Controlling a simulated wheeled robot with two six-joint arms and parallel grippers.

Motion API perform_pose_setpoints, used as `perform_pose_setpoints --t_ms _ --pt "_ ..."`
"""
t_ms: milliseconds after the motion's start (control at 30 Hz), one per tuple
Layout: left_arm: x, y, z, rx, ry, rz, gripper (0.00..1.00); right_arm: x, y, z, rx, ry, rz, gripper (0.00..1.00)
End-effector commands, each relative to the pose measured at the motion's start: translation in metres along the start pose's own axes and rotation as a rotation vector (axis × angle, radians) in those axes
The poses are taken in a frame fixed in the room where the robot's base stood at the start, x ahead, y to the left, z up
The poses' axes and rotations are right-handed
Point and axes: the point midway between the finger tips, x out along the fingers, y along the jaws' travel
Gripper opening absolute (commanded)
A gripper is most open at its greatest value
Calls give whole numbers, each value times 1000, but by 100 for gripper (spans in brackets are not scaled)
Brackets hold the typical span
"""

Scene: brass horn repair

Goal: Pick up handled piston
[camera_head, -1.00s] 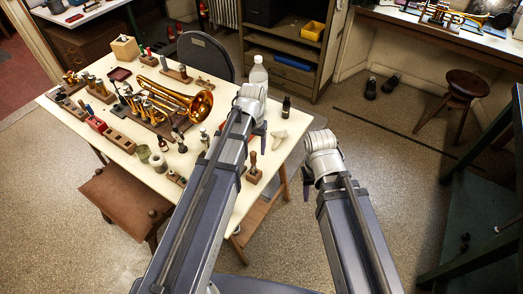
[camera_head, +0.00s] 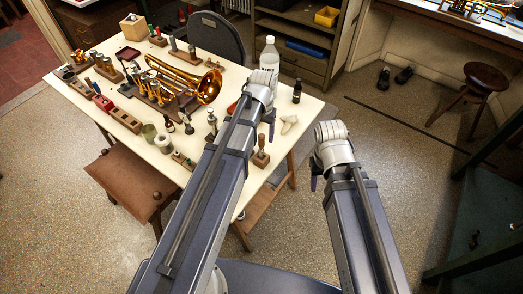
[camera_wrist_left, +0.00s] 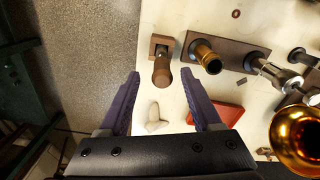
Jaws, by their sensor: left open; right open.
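A wooden-handled piece (camera_head: 261,157) stands on a small wooden block near the table's front right edge; I take it for the handled piston. In the left wrist view the handle (camera_wrist_left: 162,73) points toward the camera, in line with the gap between the fingers. My left gripper (camera_head: 264,117) is open and empty over the table's right part, behind the piece in the head view. Its open fingers (camera_wrist_left: 161,85) show in the left wrist view, apart from the handle. My right gripper (camera_head: 320,180) is open, off the table's right edge over the floor.
Beside the piece is a rack with a brass cylinder (camera_wrist_left: 207,57) and silver parts. A brass horn (camera_head: 208,87) lies further left. A stool (camera_head: 128,178) is in front.

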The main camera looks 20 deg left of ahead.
Motion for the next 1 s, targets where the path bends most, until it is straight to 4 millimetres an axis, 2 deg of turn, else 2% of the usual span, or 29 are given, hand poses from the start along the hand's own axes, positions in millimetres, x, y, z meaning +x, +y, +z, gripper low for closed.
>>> perform_pose_setpoints --t_ms 33,233,567,1000 --pt "12 -1 0 0 0 0 65 12 -1 -1 0 0 0 50" --pt "37 -3 0 0 0 0 65 37 -4 -2 0 0 0 50" --pt "39 -3 0 0 0 0 65 38 -4 -2 0 0 0 50" --pt "39 -3 0 0 0 0 16 39 -4 -2 0 0 0 50"
